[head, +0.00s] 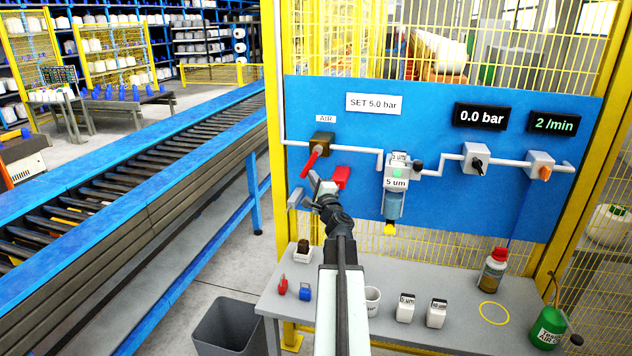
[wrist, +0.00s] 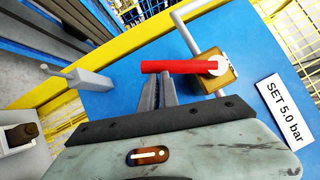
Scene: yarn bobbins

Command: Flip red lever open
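The red lever (head: 309,163) is on a brown valve body (head: 322,142) below the AIR label, and slants down and left from it. In the wrist view the red lever (wrist: 180,66) runs sideways from its pivot on the valve body (wrist: 217,72). My gripper (head: 323,188) is just below the lever in the head view. In the wrist view my gripper (wrist: 159,80) has its fingers close together, with no object between them. The lever crosses in front of the fingertips and hides their ends; whether they touch it I cannot tell.
The blue panel (head: 440,110) carries white piping, a filter (head: 394,205) and a gauge reading 0.0 bar (head: 481,117). A red block (head: 341,177) sits right beside my gripper. A grey bracket (wrist: 80,78) is left of the fingers. A grey bench (head: 400,335) with small items stands below.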

